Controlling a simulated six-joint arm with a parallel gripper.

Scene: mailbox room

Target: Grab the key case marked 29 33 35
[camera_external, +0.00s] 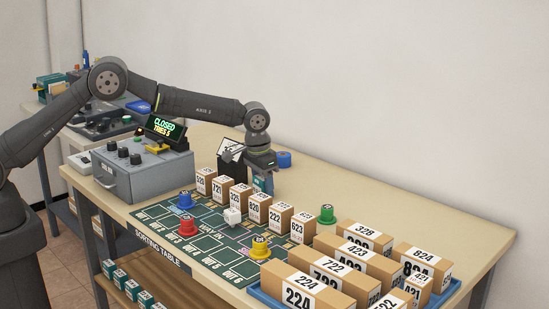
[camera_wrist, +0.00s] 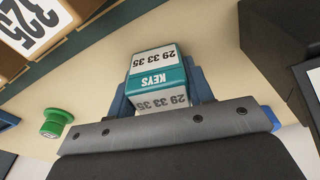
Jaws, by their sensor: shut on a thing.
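The key case (camera_wrist: 157,81) is a teal and white block marked KEYS and 29 33 35, upside down in the wrist view. My gripper (camera_wrist: 161,92) is shut on it, with a blue finger on either side. In the external view my gripper (camera_external: 263,182) points down behind the row of small boxes, near the back of the table. The case is mostly hidden there by the fingers and boxes. I cannot tell whether it touches the table.
Small numbered boxes (camera_external: 257,208) stand in a row just in front. A black holder (camera_external: 227,167) is left of my gripper and a blue roll (camera_external: 284,159) behind it. A grey console (camera_external: 142,172) reads CLOSED, TRIES 5. Larger boxes (camera_external: 345,264) fill a blue tray at right.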

